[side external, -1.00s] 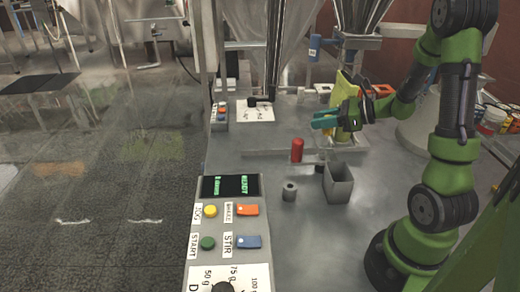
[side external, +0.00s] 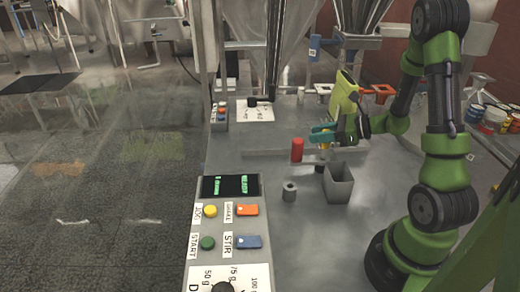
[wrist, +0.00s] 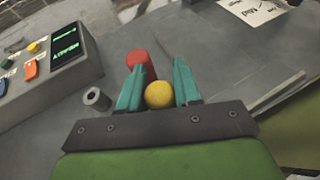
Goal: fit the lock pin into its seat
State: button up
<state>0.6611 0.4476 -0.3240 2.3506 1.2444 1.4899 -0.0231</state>
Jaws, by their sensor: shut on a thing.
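My gripper (side external: 320,134) has teal fingers, shut on a yellow round knob, which I take to be the lock pin (wrist: 159,95). In the wrist view the knob sits between the fingers (wrist: 158,88). In the side view only a little yellow (side external: 327,143) shows under the fingers, above the grey bench; the pin's lower part is hidden. A red cylinder (side external: 297,150) stands upright just left of the gripper; in the wrist view it (wrist: 141,64) is beyond the left finger. I cannot tell which part is the pin's seat.
A short grey cylinder with a hole (side external: 289,191) and an open grey square cup (side external: 338,186) stand in front of the gripper. A control box (side external: 225,214) with buttons is at front left. A low ledge (side external: 270,152) runs behind the red cylinder.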

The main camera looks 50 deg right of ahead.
jog(key=shift+f, duration=1.95)
jog(key=shift+f, duration=0.15)
jog(key=o, duration=1.1)
